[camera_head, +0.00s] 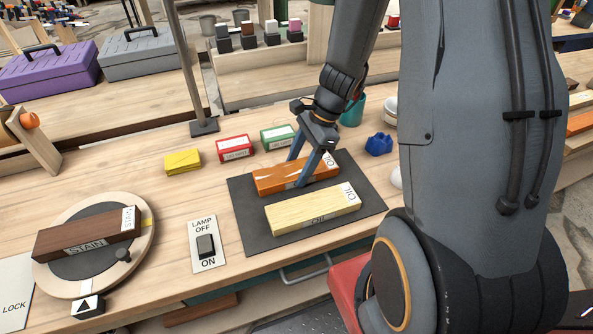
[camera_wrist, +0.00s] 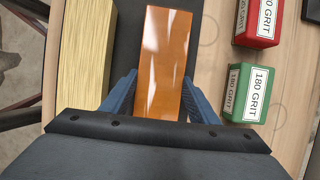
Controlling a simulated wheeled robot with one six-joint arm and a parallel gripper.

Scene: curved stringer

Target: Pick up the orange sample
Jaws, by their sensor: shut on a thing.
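The orange sample (camera_head: 278,180) is a glossy orange wooden block with a white OIL label at its right end. It lies on, or just above, a dark mat (camera_head: 247,219) in the head view. My gripper (camera_head: 319,171) comes down from above, with one blue finger on each side of the block. In the wrist view the orange sample (camera_wrist: 163,60) stands between the two blue fingers of my gripper (camera_wrist: 155,97), which is shut on it. I cannot tell whether the block is lifted. Its lower part is hidden behind my gripper in the wrist view.
A pale OIL block (camera_head: 305,211) lies close beside it on the mat. Red (camera_head: 235,148) and green (camera_head: 278,137) grit blocks stand behind. A dark STAIN block (camera_head: 85,235) lies on a round turntable (camera_head: 143,240) at left. A lamp switch (camera_head: 206,247) sits between.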

